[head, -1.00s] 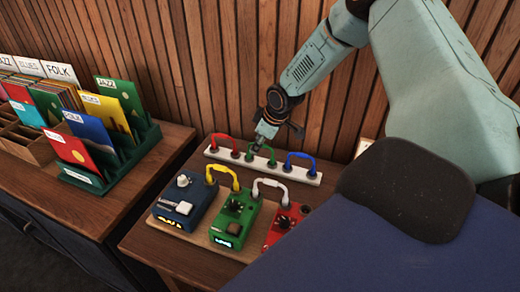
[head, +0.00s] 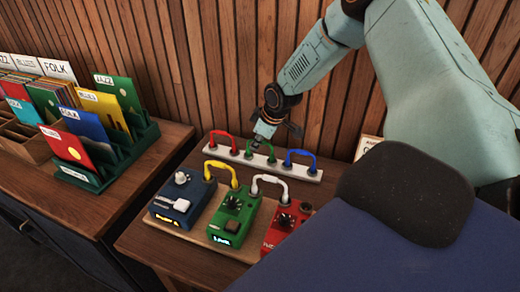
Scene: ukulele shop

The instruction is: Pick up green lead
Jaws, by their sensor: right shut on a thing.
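The green lead (head: 271,152) is a short arched cable on the white strip (head: 312,175) at the back of the small wooden table, between the red lead (head: 221,134) and the blue lead (head: 300,153). My right gripper (head: 261,141) reaches down from above and is shut on the green lead's arch, hiding part of it. The lead's ends still appear to be at the strip; I cannot tell whether they have lifted. My left gripper is out of view.
In front stand a blue pedal (head: 182,200), a green pedal (head: 234,222) and a red pedal (head: 284,228), linked by a yellow lead (head: 222,167) and a white lead (head: 270,180). Record bins stand on the left cabinet. A slatted wall (head: 225,60) is close behind.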

